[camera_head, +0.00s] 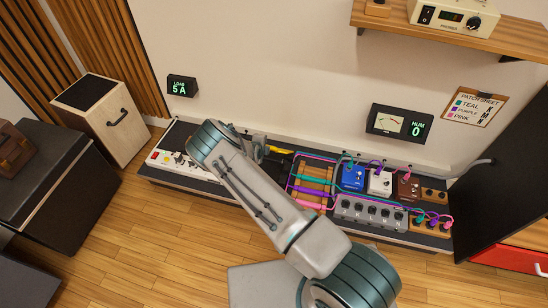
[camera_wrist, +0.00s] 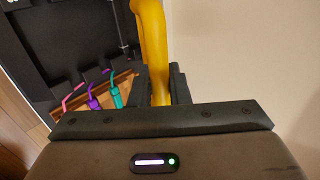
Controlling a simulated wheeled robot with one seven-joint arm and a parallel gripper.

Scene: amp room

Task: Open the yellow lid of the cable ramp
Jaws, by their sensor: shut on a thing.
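The yellow lid (camera_wrist: 154,45) rises between my gripper's fingers in the wrist view, and my gripper (camera_wrist: 163,88) is shut on it. In the head view only a small yellow piece of the lid (camera_head: 279,150) shows beside my arm. The wooden body of the cable ramp (camera_head: 314,182) sits on the dark pedalboard, with its cable channels uncovered. Pink, purple and teal cables (camera_head: 312,193) lie across it. They also show in the wrist view (camera_wrist: 95,95), left of my gripper. My arm hides most of the lid and gripper in the head view.
Right of the ramp stand a blue pedal (camera_head: 353,177), a white pedal (camera_head: 379,181) and a grey switcher (camera_head: 370,213). A white power unit (camera_head: 171,161) is at the left. The wall is close behind the pedalboard (camera_head: 190,183). Wooden floor (camera_head: 150,235) is clear in front.

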